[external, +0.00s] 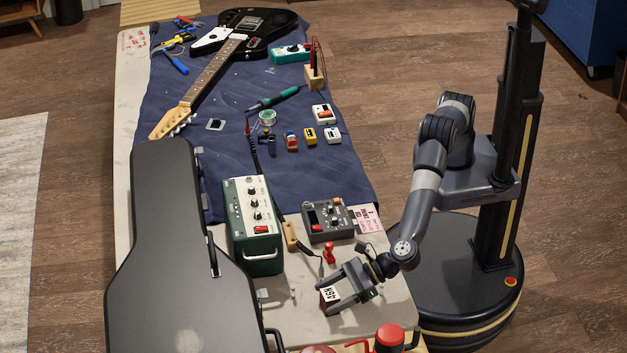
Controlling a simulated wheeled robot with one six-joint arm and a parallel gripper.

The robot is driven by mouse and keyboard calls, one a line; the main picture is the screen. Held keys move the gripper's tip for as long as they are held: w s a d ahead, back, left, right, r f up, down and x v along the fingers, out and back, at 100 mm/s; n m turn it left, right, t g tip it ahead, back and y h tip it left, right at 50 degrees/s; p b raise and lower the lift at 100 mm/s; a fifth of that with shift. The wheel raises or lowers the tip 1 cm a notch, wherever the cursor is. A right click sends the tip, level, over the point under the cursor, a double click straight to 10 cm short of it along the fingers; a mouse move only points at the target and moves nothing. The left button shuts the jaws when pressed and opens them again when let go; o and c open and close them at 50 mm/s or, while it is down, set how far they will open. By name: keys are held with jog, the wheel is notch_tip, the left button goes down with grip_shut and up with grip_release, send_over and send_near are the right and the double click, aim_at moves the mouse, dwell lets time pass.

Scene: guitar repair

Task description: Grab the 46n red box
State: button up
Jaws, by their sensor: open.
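A small dark red box (330,306) with a white label stands on the pale bare part of the table near its front end. The label (331,294) seems to read 46N and appears turned in the picture. My gripper (332,294) is open, with its two fingers reaching left from the wrist. The box shows between the fingers, one finger beyond it and one on the near side. I cannot tell whether either finger touches it. Part of the box is hidden by the near finger.
A green amplifier (252,225), a grey pedal unit (327,219) and a small red item (329,252) stand behind the box. A black guitar case (180,270) lies to the left. A red-topped object (389,338) is at the front edge. Some bare table lies left of the box.

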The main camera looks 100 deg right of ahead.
jog(key=shift+c, duration=0.3)
jog(key=c, duration=1.1)
jog(key=shift+r, duration=0.15)
